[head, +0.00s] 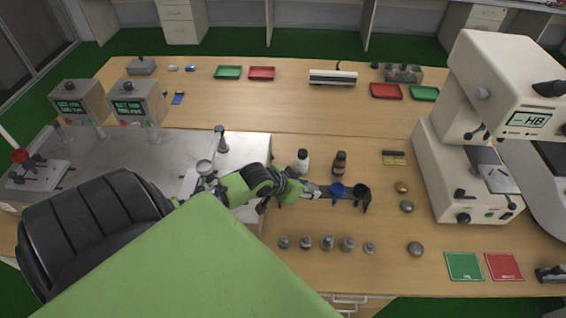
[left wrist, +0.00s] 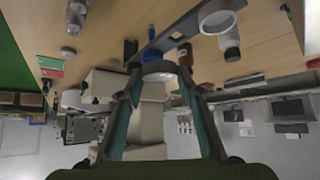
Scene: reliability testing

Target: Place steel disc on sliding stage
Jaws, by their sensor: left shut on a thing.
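My left gripper (head: 297,189) reaches in from the left over the table. In the left wrist view, the left gripper (left wrist: 160,72) is shut on a pale grey round piece (left wrist: 158,77), which looks like a steel disc. The head view hides this piece behind the fingers. A flat grey plate (head: 497,179) on the white HB tester (head: 465,185) may be the sliding stage; I cannot tell for sure. My right gripper is out of view.
A dark bar with a blue holder (head: 337,190) and a black holder (head: 361,193) is by the gripper. White (head: 302,161) and brown (head: 340,162) bottles stand behind. Several small metal pieces (head: 327,242) line the front. Green (head: 464,267) and red (head: 504,267) mats lie front right.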

